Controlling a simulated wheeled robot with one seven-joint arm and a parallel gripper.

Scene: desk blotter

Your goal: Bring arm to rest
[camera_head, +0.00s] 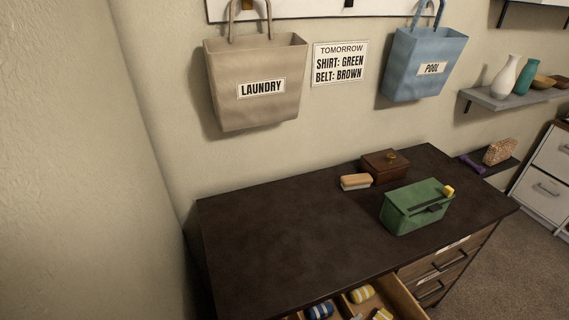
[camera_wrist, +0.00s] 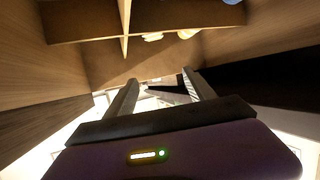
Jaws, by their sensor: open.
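My gripper (camera_wrist: 161,92) shows in the wrist view, its two fingers apart and nothing seen between them. Brown wooden panels (camera_wrist: 160,63) with a thin divider (camera_wrist: 124,25) stand beyond the fingers. Pale and blue shapes show at the top of that view, too cropped to name for certain. No part of my arm shows in the head view, so where the gripper is relative to the dresser (camera_head: 290,235) cannot be told from there.
An open drawer (camera_head: 400,300) at the dresser's front holds a blue striped roll (camera_head: 320,311) and a yellow striped roll (camera_head: 362,294). A green box (camera_head: 415,210), a brush (camera_head: 355,182) and a brown box (camera_head: 385,166) stand on top. The top's left side is clear.

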